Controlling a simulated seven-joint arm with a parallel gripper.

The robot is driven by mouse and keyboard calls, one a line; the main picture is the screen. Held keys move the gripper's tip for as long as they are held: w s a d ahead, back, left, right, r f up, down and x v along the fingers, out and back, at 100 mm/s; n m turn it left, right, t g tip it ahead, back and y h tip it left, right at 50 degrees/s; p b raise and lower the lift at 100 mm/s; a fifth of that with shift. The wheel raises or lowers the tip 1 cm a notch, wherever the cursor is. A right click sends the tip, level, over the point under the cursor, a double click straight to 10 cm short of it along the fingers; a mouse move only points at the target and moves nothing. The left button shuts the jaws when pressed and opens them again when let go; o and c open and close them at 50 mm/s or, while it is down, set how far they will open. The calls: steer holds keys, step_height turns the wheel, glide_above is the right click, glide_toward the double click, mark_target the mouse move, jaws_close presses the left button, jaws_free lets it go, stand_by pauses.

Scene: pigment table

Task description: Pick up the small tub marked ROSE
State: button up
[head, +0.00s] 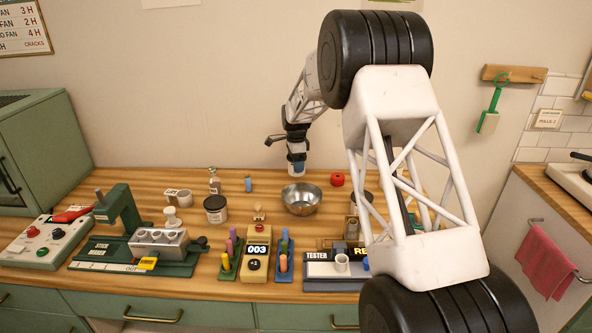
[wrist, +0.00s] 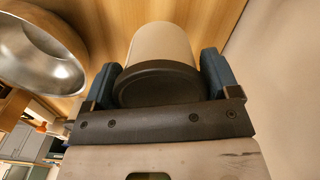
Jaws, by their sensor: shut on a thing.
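A small pale tub with a dark lid (wrist: 160,45) is between the two blue fingers of my gripper (wrist: 158,72) in the wrist view. The fingers press on its sides, and the lid faces the camera. No marking shows on the side I see, so I cannot read whether it says ROSE. In the head view my gripper (head: 297,168) points down above the back of the wooden table, behind the steel bowl. The held tub is hard to make out there.
The steel bowl (head: 301,207) stands just in front of my gripper and shows in the wrist view (wrist: 45,52). A dark-lidded jar (head: 216,211) and a small bottle (head: 214,184) stand left. A red ring-like thing (head: 337,179) lies right. Devices fill the front.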

steer(key=shift+r, duration=2.65)
